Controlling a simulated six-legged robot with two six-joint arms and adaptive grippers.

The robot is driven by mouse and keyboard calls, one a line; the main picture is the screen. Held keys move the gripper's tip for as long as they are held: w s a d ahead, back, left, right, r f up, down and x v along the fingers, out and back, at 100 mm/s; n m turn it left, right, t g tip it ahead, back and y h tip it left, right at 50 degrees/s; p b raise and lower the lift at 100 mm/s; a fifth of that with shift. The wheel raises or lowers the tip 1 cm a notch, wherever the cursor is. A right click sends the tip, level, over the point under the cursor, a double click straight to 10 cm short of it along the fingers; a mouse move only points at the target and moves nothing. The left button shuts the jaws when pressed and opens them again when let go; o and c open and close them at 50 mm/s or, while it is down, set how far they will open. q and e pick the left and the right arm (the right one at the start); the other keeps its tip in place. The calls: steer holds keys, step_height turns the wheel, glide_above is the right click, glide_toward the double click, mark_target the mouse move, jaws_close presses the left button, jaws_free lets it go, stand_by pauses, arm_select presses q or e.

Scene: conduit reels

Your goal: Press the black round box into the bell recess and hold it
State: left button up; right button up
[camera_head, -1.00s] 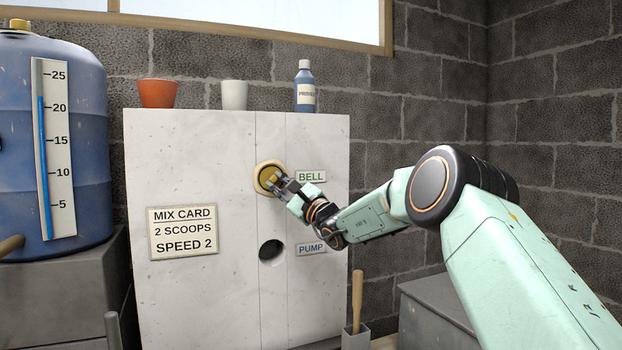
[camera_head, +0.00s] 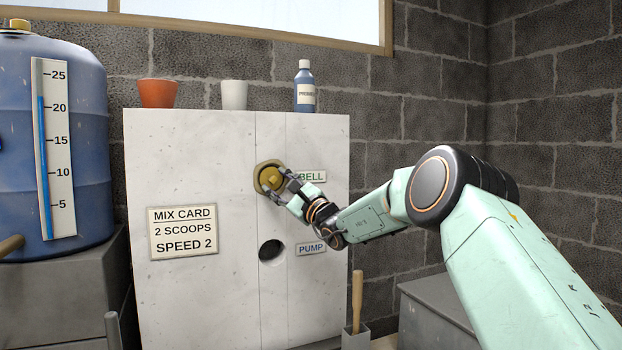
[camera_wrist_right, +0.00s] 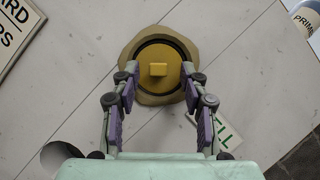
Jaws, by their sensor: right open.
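A round box (camera_head: 270,177) sits in the bell recess of the pale panel, beside the BELL label (camera_head: 311,176). Its face is mustard yellow, not black; a dark ring edges it and a small square knob (camera_wrist_right: 158,69) stands out at its middle. A tan, uneven collar (camera_wrist_right: 131,88) surrounds it against the panel. My right gripper (camera_head: 279,186) is at the box, its fingers spread. In the right wrist view my gripper (camera_wrist_right: 160,77) is open, one finger on each side of the knob, over the box's lower edge; finger contact is unclear. My left gripper is out of view.
Below is an empty round hole (camera_head: 271,250) beside the PUMP label (camera_head: 310,249). A mix card (camera_head: 183,232) is on the panel's left. Two pots and a blue bottle (camera_head: 305,88) stand on top. A blue tank (camera_head: 90,150) is at left.

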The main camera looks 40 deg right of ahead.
steer(key=shift+f, duration=0.1)
steer(key=v, duration=1.2)
